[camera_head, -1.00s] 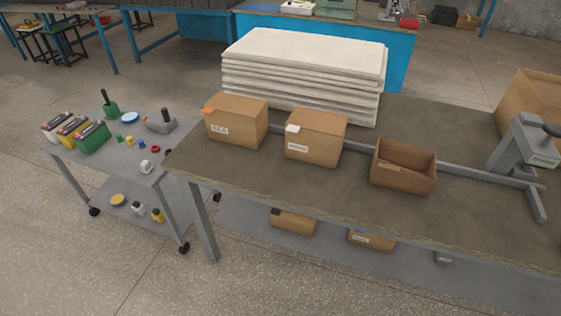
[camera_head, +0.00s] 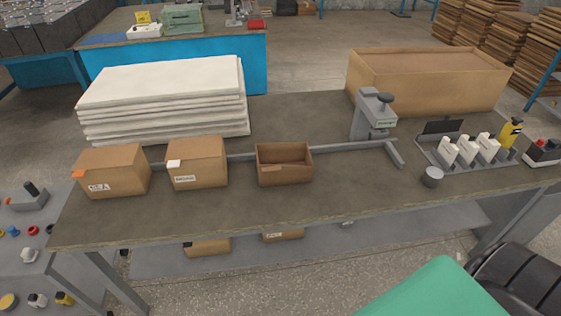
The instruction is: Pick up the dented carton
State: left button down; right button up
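Three small cartons stand in a row on the workbench. The left carton (camera_head: 113,170) is closed, with an orange tab and a printed label. The middle carton (camera_head: 198,163) is closed, with a white tab and a label. The right carton (camera_head: 284,167) is open-topped and looks empty. A large brown box (camera_head: 428,82) stands at the back right. I cannot tell from this view which carton is dented. Two more cartons, one at left (camera_head: 207,246) and one at right (camera_head: 283,234), sit on the lower shelf, partly hidden by the bench top. Neither gripper shows.
A stack of white sheets (camera_head: 165,100) lies behind the cartons. A grey clamp-like device (camera_head: 373,116) and a rail stand right of them. A rack of white bottles (camera_head: 466,150) is at right. A green seat (camera_head: 430,291) and black chair block the front right. A grey trolley (camera_head: 30,260) stands at left.

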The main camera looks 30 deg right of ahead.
aim_at(279, 164)
jog(key=i+j+z, duration=0.15)
jog(key=i+j, duration=0.25)
jog(key=i+j+z, duration=0.15)
jog(key=i+j, duration=0.2)
jog(key=i+j+z, duration=0.2)
jog(key=i+j, duration=0.15)
jog(key=j, duration=0.25)
